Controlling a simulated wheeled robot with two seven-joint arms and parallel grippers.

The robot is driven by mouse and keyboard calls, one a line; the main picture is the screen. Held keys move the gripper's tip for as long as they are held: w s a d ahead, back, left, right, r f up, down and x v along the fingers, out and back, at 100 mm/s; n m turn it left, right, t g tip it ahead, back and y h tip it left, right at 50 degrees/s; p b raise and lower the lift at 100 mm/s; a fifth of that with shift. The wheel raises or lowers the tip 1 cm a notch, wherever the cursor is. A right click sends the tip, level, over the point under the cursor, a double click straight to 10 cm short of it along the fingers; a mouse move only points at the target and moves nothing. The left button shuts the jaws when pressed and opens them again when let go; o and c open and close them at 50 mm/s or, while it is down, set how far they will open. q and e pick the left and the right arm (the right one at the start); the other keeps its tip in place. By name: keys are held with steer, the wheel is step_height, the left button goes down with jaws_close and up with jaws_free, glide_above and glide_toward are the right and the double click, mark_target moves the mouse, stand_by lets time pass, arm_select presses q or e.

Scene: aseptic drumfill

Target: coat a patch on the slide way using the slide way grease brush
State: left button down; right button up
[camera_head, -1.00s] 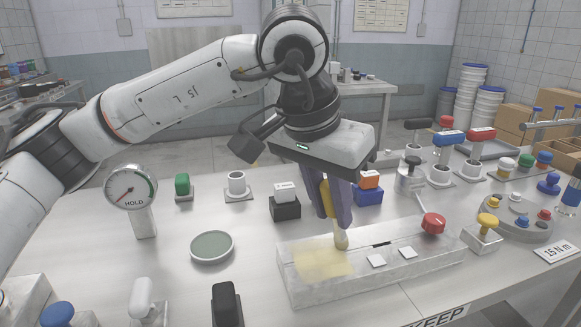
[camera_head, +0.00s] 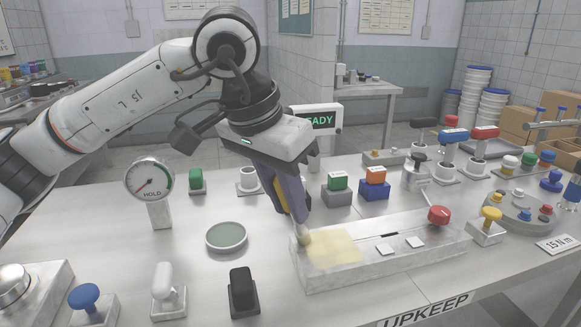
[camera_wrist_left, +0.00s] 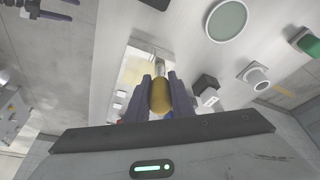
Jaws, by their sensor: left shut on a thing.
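The slide way (camera_head: 440,247) is a long pale block at the front middle of the table. A pale yellow grease patch (camera_head: 340,248) covers its left part. My left gripper (camera_head: 292,212) is shut on the grease brush's yellow handle, which also shows in the left wrist view (camera_wrist_left: 160,98). The brush is tilted, its pale bristle head (camera_head: 304,238) down at the patch's left edge; exact contact is unclear. A round dish (camera_head: 226,237) with a grey-green surface lies left of the slide way. Dark purple fingers, seemingly my right gripper (camera_wrist_left: 45,12), show at the wrist view's corner; their opening is unclear.
A dial gauge (camera_head: 150,182) stands at left, a black-handled item (camera_head: 242,290) in front.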

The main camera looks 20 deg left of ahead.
arm_select(q)
step_height(320, 180, up, 2)
steer(key=shift+r+p, duration=0.1)
steer(key=shift+p, duration=0.3)
steer(key=shift+r+p, duration=0.6)
steer(key=shift+r, duration=0.1)
step_height(320, 180, up, 2)
steer(key=shift+r+p, duration=0.15)
steer(key=shift+p, duration=0.75)
steer(key=shift+r+p, duration=0.55)
steer(key=shift+r, duration=0.45)
steer(key=shift+r+p, duration=0.15)
steer(key=shift+p, duration=0.15)
